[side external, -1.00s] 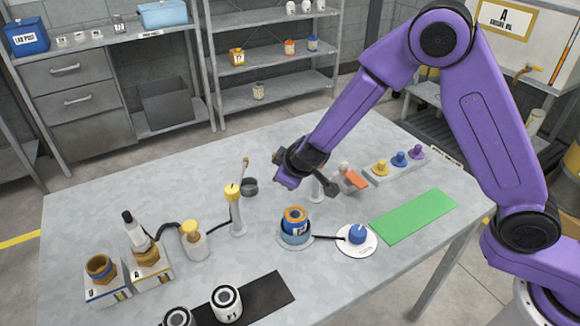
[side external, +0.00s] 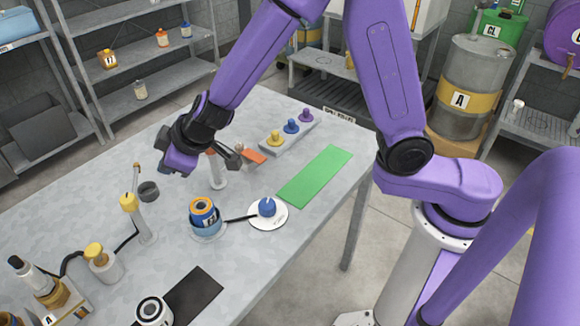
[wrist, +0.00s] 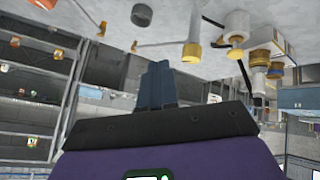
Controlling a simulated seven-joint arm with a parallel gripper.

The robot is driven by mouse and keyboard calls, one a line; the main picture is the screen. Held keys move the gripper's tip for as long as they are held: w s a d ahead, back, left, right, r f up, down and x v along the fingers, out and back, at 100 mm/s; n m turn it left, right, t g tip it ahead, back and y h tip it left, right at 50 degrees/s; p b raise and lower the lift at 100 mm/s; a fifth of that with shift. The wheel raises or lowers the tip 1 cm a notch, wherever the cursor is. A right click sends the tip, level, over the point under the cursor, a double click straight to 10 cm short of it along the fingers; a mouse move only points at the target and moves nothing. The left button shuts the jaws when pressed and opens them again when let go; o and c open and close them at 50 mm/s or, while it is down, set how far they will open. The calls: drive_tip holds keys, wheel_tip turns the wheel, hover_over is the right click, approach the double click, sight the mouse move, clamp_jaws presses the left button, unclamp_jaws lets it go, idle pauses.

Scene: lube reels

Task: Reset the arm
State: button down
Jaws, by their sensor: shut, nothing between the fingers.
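My gripper (wrist: 157,68) shows in the wrist view with its two dark fingers together and nothing between them. In the side external view my arm reaches over the table (side external: 95,195), and the purple hand (side external: 178,160) hangs above its far part, clear of the tabletop. The fingers are hard to make out there. A cup with an orange and blue reel (side external: 203,212) stands nearer the camera, below and right of the hand.
A yellow-capped post (side external: 131,205), a yellow-capped bottle (side external: 100,260) and a dark cup (side external: 149,191) stand left. Yellow, blue and purple knobs (side external: 290,126) sit on a strip behind a green mat (side external: 315,175). A blue knob (side external: 267,207) is on a white disc. Shelving (side external: 145,60) stands behind.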

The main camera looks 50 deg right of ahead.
drive_tip(key=s+d+r+n+g+y, duration=0.2)
drive_tip(key=s+g, duration=0.1)
drive_tip(key=s, duration=0.6)
drive_tip(key=s+d+r+n+g+y, duration=0.1)
drive_tip(key=s+r+n+g+y, duration=0.15)
drive_tip(key=s, duration=0.65)
drive_tip(key=s+d+g+h, duration=0.1)
drive_tip(key=s+d+h, duration=0.2)
drive_tip(key=s+d, duration=0.3)
drive_tip(key=s+d+f+g+h, duration=0.1)
drive_tip(key=s+d+h, duration=0.2)
drive_tip(key=s+d, duration=0.4)
drive_tip(key=shift+s+d, duration=0.3)
drive_tip(key=shift+d, duration=3.05)
drive_tip(key=shift+h, duration=0.25)
